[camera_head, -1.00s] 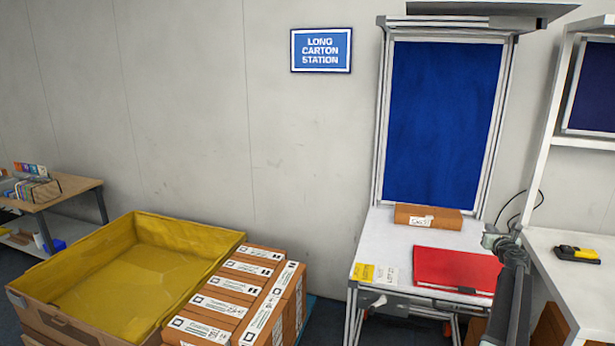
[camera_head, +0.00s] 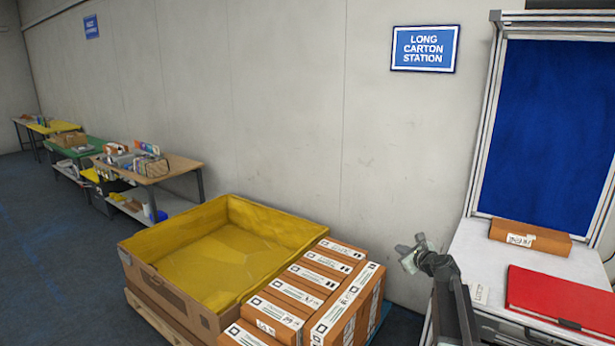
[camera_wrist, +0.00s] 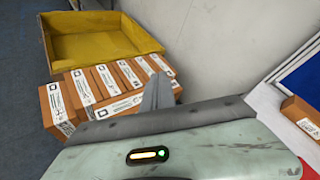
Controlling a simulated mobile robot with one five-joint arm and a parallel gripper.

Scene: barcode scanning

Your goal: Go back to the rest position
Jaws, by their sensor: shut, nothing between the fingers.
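My gripper (camera_head: 411,254) is shut and empty. In the head view it is raised in front of the wall, between the stacked cartons and the white workbench.
Long brown cartons (camera_head: 297,290) with white labels stand beside an open yellow-lined crate (camera_head: 170,243). The workbench (camera_head: 482,243) at the right holds a brown carton (camera_head: 530,237) and a red folder (camera_head: 560,297). Floor at the left (camera_head: 45,250) is clear.

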